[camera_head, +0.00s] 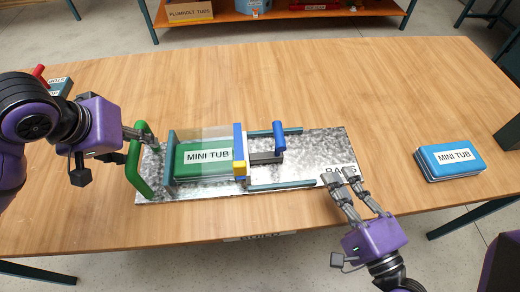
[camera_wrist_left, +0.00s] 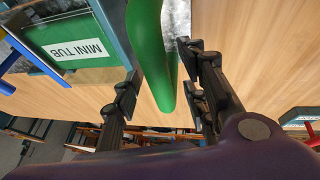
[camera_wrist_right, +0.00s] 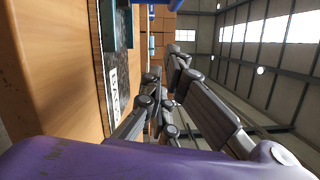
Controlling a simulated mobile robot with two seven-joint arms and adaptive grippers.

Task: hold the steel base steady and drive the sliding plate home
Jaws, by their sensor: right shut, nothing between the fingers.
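The steel base (camera_head: 215,193) is a mottled grey sheet on the table, its label partly hidden by my right gripper. A green handle (camera_head: 134,172) stands at its left end. My left gripper (camera_head: 146,138) is open, with its fingers either side of that handle (camera_wrist_left: 152,55) in the left wrist view; a gap shows. An upright blue plate with a yellow block (camera_head: 239,150), apparently the sliding plate, stands mid-base. A dark bar joins it to a blue handle (camera_head: 279,138). My right gripper (camera_head: 342,177) is shut and empty over the base's right end.
A green MINI TUB (camera_head: 205,160) lies between a teal end wall (camera_head: 170,158) and the blue plate, under a clear cover. Teal rails (camera_head: 282,186) run along the base. A blue MINI TUB (camera_head: 450,158) lies at right on the wooden table (camera_head: 400,95). Clear wood separates it from the base.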

